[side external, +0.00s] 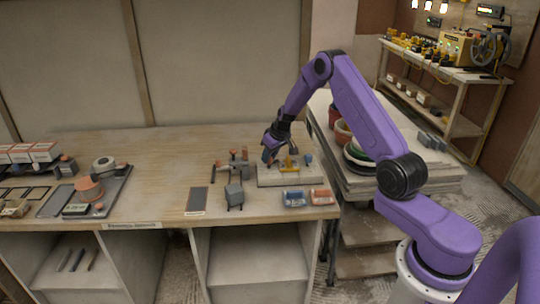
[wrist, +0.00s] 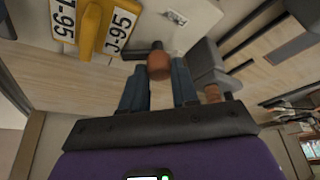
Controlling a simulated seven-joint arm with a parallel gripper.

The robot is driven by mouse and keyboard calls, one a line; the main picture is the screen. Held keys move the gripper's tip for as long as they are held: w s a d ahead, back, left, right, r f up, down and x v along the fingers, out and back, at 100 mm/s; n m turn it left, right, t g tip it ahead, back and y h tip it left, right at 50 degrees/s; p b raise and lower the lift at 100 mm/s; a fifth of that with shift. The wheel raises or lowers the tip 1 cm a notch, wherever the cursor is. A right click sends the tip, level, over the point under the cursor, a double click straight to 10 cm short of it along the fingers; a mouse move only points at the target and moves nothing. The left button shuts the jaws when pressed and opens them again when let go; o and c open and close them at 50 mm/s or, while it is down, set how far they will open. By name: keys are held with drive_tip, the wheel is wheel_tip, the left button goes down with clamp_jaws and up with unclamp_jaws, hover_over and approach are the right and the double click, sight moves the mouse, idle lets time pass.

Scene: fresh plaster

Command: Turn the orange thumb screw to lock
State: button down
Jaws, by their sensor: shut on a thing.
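An orange-brown thumb screw (wrist: 160,66) with a dark stem shows in the wrist view, between the two blue fingertips of my gripper (wrist: 159,72). My gripper is shut on it. In the side view my gripper (side external: 268,157) points down at the left end of a pale base plate (side external: 290,179), and it hides the screw there. A yellow lever (wrist: 92,25) stands on the plate beside the screw, between white labels with black print. The lever also shows in the side view (side external: 289,162).
A grey block with a second orange-brown knob (wrist: 213,93) sits right of my fingers in the wrist view. Grey clamp-like parts (side external: 233,168) stand left of the plate. Blue (side external: 294,198) and orange (side external: 321,196) items lie in front. The bench (side external: 160,160) further left has free room.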

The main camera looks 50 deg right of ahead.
drive_tip(key=shift+a+m+g+h, duration=0.1)
drive_tip(key=shift+m+g+h, duration=0.3)
drive_tip(key=shift+m, duration=1.05)
drive_tip(key=shift+a+m+g+h, duration=0.1)
drive_tip(key=shift+m+h, duration=0.5)
drive_tip(key=shift+m, duration=0.85)
drive_tip(key=shift+d, duration=0.1)
drive_tip(key=c, duration=0.8)
unclamp_jaws()
drive_tip(key=shift+c, duration=0.2)
drive_tip(key=v, duration=1.7)
drive_tip(key=shift+a, duration=0.2)
drive_tip(key=shift+s+r, duration=0.15)
